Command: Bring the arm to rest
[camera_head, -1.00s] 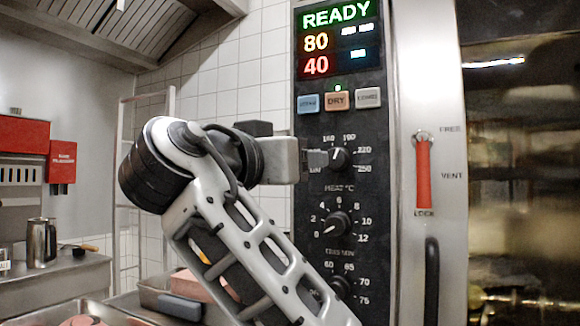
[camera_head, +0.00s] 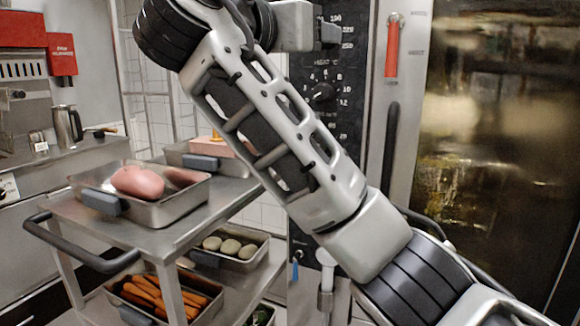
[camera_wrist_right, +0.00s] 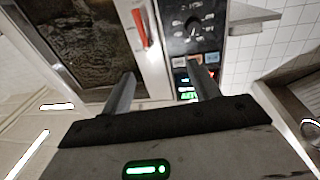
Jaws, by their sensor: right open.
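My right arm reaches up and left across the head view. Its gripper (camera_head: 329,33) is near the top edge, in front of the oven's control panel (camera_head: 331,125), beside the upper knob area. In the right wrist view the gripper (camera_wrist_right: 163,82) has its two fingers apart with nothing between them. The panel shows upside down there, with a knob (camera_wrist_right: 194,26) and lit buttons beyond the fingertips. I cannot tell whether a finger touches the panel. My left gripper is not in view.
A steel trolley (camera_head: 150,228) stands left of my arm, carrying pans with pink meat (camera_head: 137,182), round pale items (camera_head: 230,246) and carrots (camera_head: 165,293). The oven's glass door (camera_head: 490,130) is at right, with a dark handle (camera_head: 390,150). A steel jug (camera_head: 67,126) stands on the left counter.

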